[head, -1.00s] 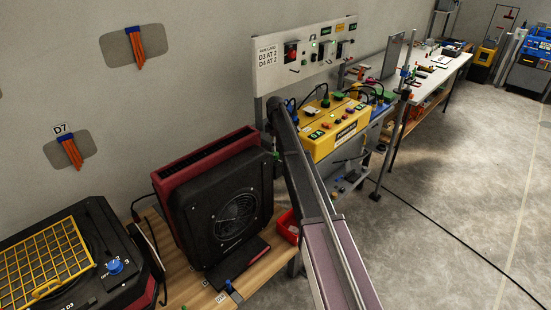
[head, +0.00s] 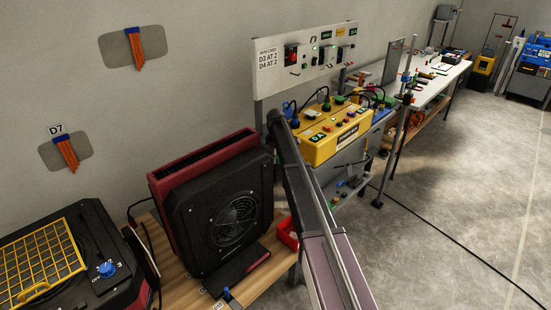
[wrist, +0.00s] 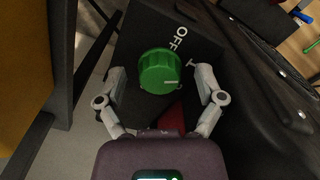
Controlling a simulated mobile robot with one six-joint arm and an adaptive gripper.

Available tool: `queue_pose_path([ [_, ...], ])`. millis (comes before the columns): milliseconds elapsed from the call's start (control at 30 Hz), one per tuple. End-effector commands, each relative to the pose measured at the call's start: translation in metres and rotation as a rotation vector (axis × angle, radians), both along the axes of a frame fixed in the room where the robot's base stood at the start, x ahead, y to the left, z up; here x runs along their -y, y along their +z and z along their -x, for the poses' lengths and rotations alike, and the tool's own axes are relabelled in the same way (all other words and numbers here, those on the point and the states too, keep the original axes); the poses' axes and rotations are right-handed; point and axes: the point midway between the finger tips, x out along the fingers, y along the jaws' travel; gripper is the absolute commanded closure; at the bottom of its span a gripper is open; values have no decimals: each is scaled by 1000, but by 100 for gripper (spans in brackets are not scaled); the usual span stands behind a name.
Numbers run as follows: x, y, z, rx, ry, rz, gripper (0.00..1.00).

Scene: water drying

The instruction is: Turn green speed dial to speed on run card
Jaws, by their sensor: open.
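In the head view the run card (head: 268,56) on the white board reads D3 AT 2 and D4 AT 2. I cannot make out the green dial in the head view.
A black and red dryer (head: 222,222) stands on the wooden bench beside my arm. Another unit with a yellow grille (head: 38,265) and a blue dial (head: 107,269) is at lower left. A yellow power box (head: 335,136) stands beyond. Open floor lies right.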

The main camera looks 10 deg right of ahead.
Motion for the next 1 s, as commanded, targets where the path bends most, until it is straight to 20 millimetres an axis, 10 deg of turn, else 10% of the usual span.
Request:
queue_pose_path([
  [133,0,0,0,0,0,0,13],
  [400,0,0,0,0,0,0,93],
  [1000,0,0,1,-2,-108,-1,95],
])
